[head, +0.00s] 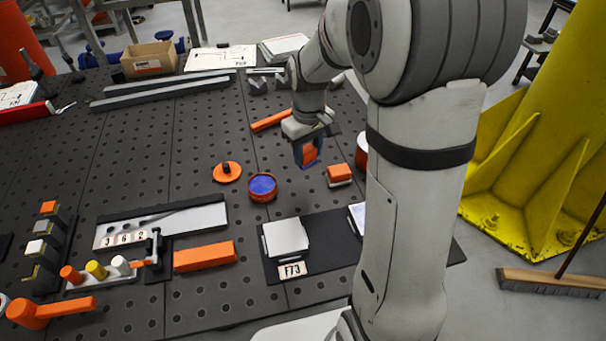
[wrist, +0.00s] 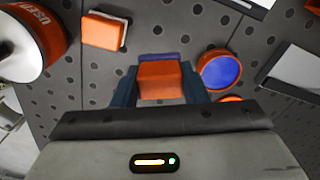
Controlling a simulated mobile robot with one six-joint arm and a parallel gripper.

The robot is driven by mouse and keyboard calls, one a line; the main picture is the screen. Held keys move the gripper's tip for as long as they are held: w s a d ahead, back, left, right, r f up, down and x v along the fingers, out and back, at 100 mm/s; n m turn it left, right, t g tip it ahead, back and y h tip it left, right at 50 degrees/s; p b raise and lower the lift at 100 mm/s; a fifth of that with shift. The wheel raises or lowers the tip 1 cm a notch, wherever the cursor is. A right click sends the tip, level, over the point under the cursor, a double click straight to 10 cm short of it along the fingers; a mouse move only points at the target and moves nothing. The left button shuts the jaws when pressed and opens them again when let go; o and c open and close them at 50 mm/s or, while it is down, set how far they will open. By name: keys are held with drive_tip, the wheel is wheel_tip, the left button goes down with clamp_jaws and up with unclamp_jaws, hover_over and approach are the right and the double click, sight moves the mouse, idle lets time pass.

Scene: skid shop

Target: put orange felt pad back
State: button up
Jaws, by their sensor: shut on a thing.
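My gripper (head: 307,160) is shut on an orange block with a blue-violet lower face, which I take to be the orange felt pad (wrist: 162,80). In the head view the orange felt pad (head: 310,153) shows between the blue fingers. The wrist view shows the gripper (wrist: 160,92) with a finger on each side of it. I cannot tell whether the pad touches the table. A second orange block with a pale base (head: 340,175) lies to the right of my gripper in the head view; it also shows in the wrist view (wrist: 104,31).
An open round tin with blue contents (head: 262,187) stands left of my gripper, near an orange lid (head: 227,172). A red-and-white can (wrist: 35,42) labelled "USED" is partly hidden behind my arm in the head view. A dark mat (head: 320,230) holds pale stacks in front.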

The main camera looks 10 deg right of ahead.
sight(308, 150)
wheel_tip(308, 150, down, 9)
drive_tip(key=shift+s+r+p, duration=0.1)
drive_tip(key=shift+r+p, duration=0.1)
drive_tip(key=shift+p, duration=0.2)
drive_tip(key=shift+f, duration=0.1)
drive_tip(key=shift+f, duration=0.15)
drive_tip(key=o, duration=0.9)
wheel_tip(308, 150, up, 12)
drive_tip(key=shift+r+b, duration=0.25)
drive_tip(key=shift+b, duration=0.15)
drive_tip(key=s+r+m+t, duration=0.1)
drive_tip(key=s, duration=0.5)
drive_tip(key=s+r+m+t, duration=0.1)
drive_tip(key=s+r+m, duration=0.1)
drive_tip(key=s, duration=0.4)
drive_tip(key=s+r+m+t, duration=0.1)
drive_tip(key=s+r, duration=0.1)
drive_tip(key=s, duration=0.4)
drive_tip(key=shift+s+a+m, duration=0.2)
drive_tip(key=shift+s+m, duration=0.1)
drive_tip(key=shift+s, duration=0.1)
